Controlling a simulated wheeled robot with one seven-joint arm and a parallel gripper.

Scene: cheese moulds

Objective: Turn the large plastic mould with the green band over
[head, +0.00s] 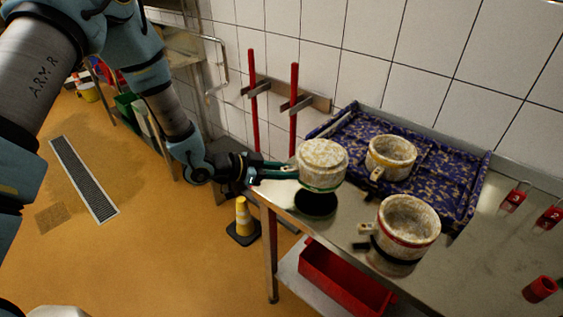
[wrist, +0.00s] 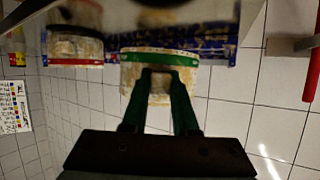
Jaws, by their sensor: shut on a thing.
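The large plastic mould with the green band (head: 322,158) is whitish and mottled, at the left end of the metal table. Its closed end faces up and its green band is at the lower edge, so its opening faces down. My gripper (head: 292,172) is shut on its handle from the left. In the wrist view, which shows the table at the top, the fingers (wrist: 160,80) close on the handle below the green band (wrist: 160,57). A dark round patch (head: 315,204) lies beneath the mould. I cannot tell whether the mould touches the table.
A red-banded mould (head: 409,216) stands open end up at the front. A yellow-banded mould (head: 391,152) stands on the purple mottled tray (head: 440,200) behind.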

